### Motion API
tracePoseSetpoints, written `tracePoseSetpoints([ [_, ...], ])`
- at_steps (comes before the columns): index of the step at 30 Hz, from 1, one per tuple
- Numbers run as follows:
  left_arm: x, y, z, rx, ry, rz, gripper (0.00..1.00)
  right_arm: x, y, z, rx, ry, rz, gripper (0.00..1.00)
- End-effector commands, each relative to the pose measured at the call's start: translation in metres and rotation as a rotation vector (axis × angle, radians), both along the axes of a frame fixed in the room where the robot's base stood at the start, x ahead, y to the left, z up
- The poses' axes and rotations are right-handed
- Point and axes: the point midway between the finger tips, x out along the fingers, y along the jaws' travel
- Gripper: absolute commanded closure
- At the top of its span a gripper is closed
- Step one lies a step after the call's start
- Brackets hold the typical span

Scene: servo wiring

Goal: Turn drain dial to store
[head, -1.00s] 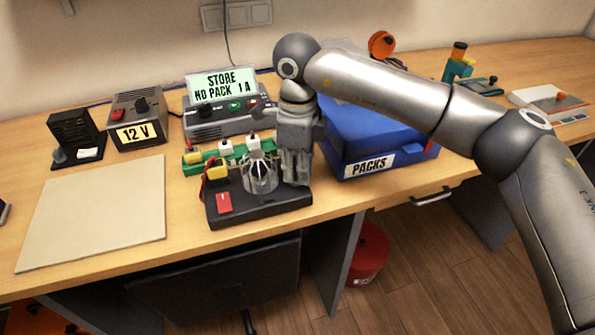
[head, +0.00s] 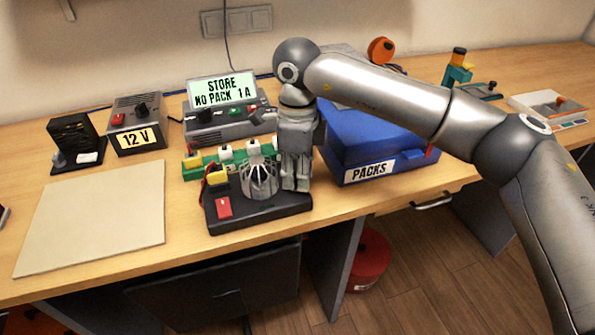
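The grey charger-like unit (head: 205,135) stands at the back of the desk. Its lit display (head: 222,89) reads "STORE NO PACK 1 A". A dark round knob (head: 205,115) shows on its front left; I cannot tell which control is the drain dial or read its pointer. My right gripper (head: 296,186) points down in front of the unit's right side, over the right part of a black base (head: 265,218). It is apart from the knob. Its fingers look close together, but whether they are shut is unclear. My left gripper is not in view.
A ribbed clear-white piece (head: 258,181) and a red switch (head: 224,207) are on the black base. A green strip (head: 193,171) lies behind it. The blue PACKS case (head: 380,143) stands right of my gripper. A 12 V supply (head: 138,125) and bare beige mat (head: 95,215) are left.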

Motion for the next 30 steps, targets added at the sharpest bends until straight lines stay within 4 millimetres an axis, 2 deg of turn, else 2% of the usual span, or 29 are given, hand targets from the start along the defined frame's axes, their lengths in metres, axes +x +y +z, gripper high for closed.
tracePoseSetpoints([
  [5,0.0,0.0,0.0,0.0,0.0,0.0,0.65,0.001,0.0,0.02,0.001,-0.003,0.0,0.78],
  [12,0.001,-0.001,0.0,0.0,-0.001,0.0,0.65,0.001,0.0,0.071,0.002,-0.005,-0.001,0.78],
  [18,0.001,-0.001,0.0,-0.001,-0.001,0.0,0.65,0.0,0.001,0.105,0.0,-0.003,0.0,0.78],
  [24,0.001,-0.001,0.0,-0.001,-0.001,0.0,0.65,0.0,0.0,0.119,0.001,-0.001,0.0,0.78],
  [30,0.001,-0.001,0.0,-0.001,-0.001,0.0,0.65,0.0,0.0,0.12,0.0,-0.001,0.001,0.78],
])
